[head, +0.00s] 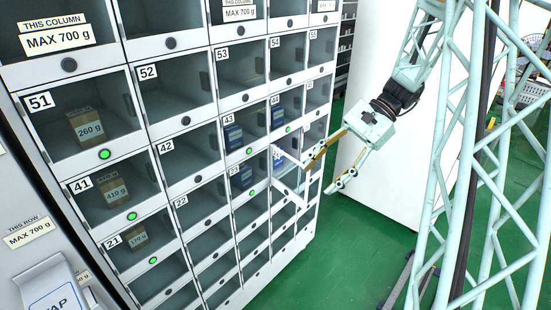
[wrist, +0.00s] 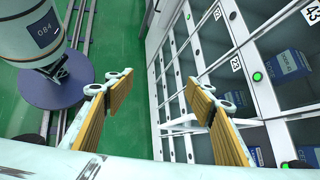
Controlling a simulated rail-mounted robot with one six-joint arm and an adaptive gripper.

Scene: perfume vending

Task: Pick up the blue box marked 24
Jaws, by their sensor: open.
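My gripper (head: 322,176) is open and empty in front of the locker wall, near an open white door (head: 288,178) in the head view. In the wrist view its two yellow-padded fingers (wrist: 158,82) are apart with green floor between them. I cannot make out a box marked 24 for certain. A partly hidden blue box (wrist: 255,156) shows low in the wrist view behind the right finger; its number is not readable. Other blue boxes stand in compartments 43 (head: 233,136), 44 (head: 277,116) and 23 (head: 241,177).
The locker wall (head: 187,180) has many compartments, several with lit green buttons. Brown weight boxes (head: 86,125) stand in the left column. Green floor (head: 345,235) is open beside the lockers.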

